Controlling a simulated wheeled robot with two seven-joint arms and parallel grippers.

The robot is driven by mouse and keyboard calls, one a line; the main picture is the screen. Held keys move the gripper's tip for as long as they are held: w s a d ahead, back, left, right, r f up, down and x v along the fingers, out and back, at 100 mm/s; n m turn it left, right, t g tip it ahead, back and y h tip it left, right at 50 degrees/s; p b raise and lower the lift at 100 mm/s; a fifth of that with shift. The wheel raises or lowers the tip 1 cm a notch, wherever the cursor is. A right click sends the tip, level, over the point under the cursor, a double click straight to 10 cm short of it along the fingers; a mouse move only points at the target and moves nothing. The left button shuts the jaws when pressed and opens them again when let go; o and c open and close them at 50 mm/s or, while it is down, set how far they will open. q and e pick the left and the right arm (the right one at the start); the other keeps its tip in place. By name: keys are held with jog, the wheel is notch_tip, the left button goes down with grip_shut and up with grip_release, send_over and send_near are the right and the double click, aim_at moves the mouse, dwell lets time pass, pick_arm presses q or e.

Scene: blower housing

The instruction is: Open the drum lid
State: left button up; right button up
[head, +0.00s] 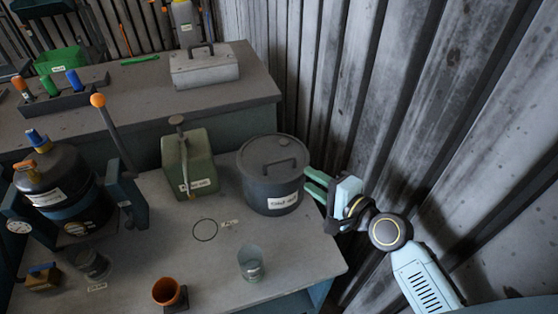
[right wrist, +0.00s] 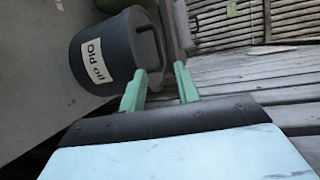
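The drum (head: 272,187) is a dark grey cylinder with a white label, standing on the right of the workbench. Its round lid (head: 258,151) lies on top, shut, with a bar handle (head: 285,165). The right wrist view shows the drum (right wrist: 85,75) tilted at upper left, with the lid handle (right wrist: 157,45) at its edge. My right gripper (head: 309,178) is at the drum's right side, near the lid's rim. Its green fingers (right wrist: 159,68) are apart with nothing between them; I cannot tell whether one touches the drum. My left gripper is not in view.
A green box (head: 188,162) with a lever stands left of the drum. A glass (head: 250,264) and an orange cup (head: 168,291) stand in front. A black tank (head: 62,180) is at left. A corrugated wall (head: 400,110) rises close behind my right arm.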

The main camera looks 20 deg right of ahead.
aim_at(281, 162)
jog(key=b+x, duration=0.1)
jog(key=x, duration=1.1)
jog(key=shift+a+f, duration=0.1)
grip_shut()
